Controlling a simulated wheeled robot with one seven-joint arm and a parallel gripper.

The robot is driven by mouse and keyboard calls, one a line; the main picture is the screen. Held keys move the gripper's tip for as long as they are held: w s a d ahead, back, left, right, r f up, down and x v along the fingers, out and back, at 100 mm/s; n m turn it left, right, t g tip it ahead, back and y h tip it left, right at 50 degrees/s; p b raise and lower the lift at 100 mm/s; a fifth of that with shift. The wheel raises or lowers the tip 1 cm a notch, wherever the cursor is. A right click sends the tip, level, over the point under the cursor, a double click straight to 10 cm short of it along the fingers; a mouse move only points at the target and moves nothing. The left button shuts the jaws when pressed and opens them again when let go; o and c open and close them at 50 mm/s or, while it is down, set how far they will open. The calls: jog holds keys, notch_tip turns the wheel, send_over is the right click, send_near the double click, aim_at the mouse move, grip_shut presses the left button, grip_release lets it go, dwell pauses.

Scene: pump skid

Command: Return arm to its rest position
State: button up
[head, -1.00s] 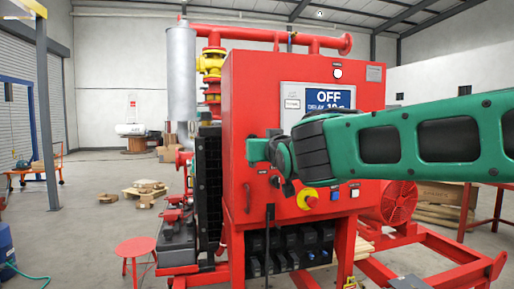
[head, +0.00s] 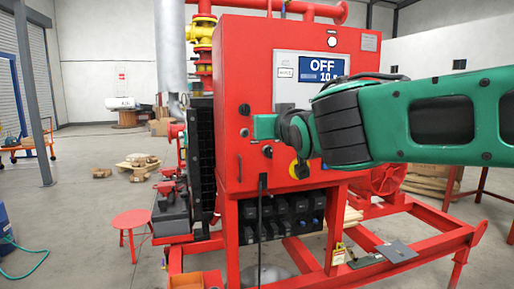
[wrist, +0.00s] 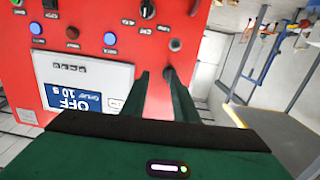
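My green arm comes in from the right in the head view, across the front of the red control cabinet (head: 225,106). My gripper (head: 265,126) is at its left end, in front of the cabinet's face below the display, small and partly hidden by the dark wrist joint. In the wrist view my gripper (wrist: 156,74) shows two green fingers apart, with red panel between them and nothing held. The display (wrist: 80,85) appears upside down there and reads OFF. I cannot tell the exact gap between fingertips and panel.
The red skid frame (head: 425,247) extends right of the cabinet, with a grey plate (head: 396,251) on it. A red stool (head: 131,223) stands at left. Open floor (head: 75,225) is at left.

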jog(key=s+d+f+m+g+h, duration=0.2)
jog(key=s+d+f+g+h, duration=0.15)
jog(key=d+f, duration=0.9)
jog(key=s+d+f+m+g+h, duration=0.3)
jog(key=s+d+f+g, duration=0.35)
jog(key=d, duration=1.05)
jog(key=s+d+f+m+g, duration=0.2)
jog(key=s+d+f, duration=0.5)
jog(key=s+f, duration=0.3)
jog(key=s+f+m+g+y, duration=0.1)
jog(key=s+f+g, duration=0.1)
jog(key=s, duration=0.6)
jog(key=s+f+m+g+y, duration=0.1)
jog(key=s+f, duration=0.3)
jog(key=s, duration=0.5)
jog(key=shift+d+f+g, duration=0.2)
jog(key=shift+d+g, duration=0.25)
jog(key=shift+g, duration=0.45)
jog(key=shift+y, duration=0.25)
jog(key=shift+w+f, duration=0.25)
jog(key=shift+w, duration=0.35)
